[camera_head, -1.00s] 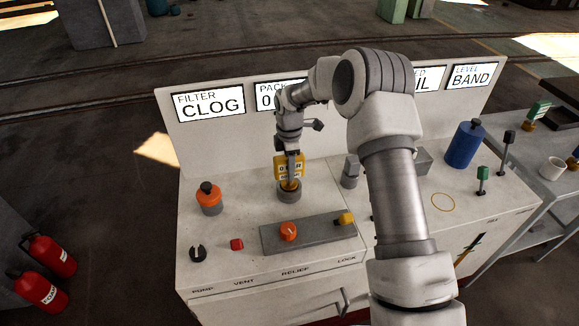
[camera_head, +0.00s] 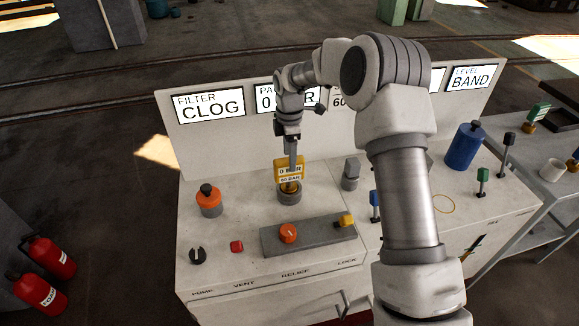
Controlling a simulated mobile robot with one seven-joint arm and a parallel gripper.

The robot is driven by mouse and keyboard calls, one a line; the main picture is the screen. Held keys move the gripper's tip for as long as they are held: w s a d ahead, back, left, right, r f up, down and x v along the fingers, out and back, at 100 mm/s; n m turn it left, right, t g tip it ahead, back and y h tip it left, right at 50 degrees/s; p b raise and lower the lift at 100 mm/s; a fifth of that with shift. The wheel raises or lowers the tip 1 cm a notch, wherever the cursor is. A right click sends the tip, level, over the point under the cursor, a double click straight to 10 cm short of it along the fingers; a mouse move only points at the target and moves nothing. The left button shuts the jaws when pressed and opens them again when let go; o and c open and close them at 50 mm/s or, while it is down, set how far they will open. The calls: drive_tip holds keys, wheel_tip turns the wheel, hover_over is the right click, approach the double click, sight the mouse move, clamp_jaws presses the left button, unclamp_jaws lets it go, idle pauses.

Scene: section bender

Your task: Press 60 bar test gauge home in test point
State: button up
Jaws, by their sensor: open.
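The yellow 60 bar test gauge (camera_head: 289,171) stands upright on the grey round test point (camera_head: 289,197) on the bench top. Its face reads "0 BAR" above "60 BAR", with part of the upper line covered by a finger. A brass-coloured part shows between gauge and test point; I cannot tell how deep the gauge sits. My gripper (camera_head: 293,157) is open, pointing down at the gauge's top edge. Whether the fingers touch the gauge is unclear.
In front are a red button (camera_head: 237,246), an orange knob (camera_head: 288,233) and a yellow knob (camera_head: 346,219). A grey block fitting (camera_head: 351,172) stands right. The display panel (camera_head: 228,140) rises behind; my arm hides part of it.

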wheel_tip(320, 180, up, 11)
drive_tip(key=shift+r, duration=0.2)
idle(0.3)
drive_tip(key=s+d+r+m+t, duration=0.1)
drive_tip(key=s+d+r+m, duration=0.35)
drive_tip(key=s+r, duration=0.3)
drive_tip(key=s+d+r+m+t, duration=0.25)
drive_tip(key=s+r+m, duration=0.25)
drive_tip(key=s+r, duration=0.3)
drive_tip(key=s+d+f+m+t, duration=0.1)
drive_tip(key=s+m, duration=0.4)
drive_tip(key=s, duration=0.5)
drive_tip(key=s+d+f+m+t, duration=0.1)
drive_tip(key=s+d+m, duration=0.3)
drive_tip(key=s, duration=0.5)
drive_tip(key=shift+s+f+m, duration=0.35)
drive_tip(key=shift+f+m, duration=0.5)
drive_tip(key=shift+f, duration=0.05)
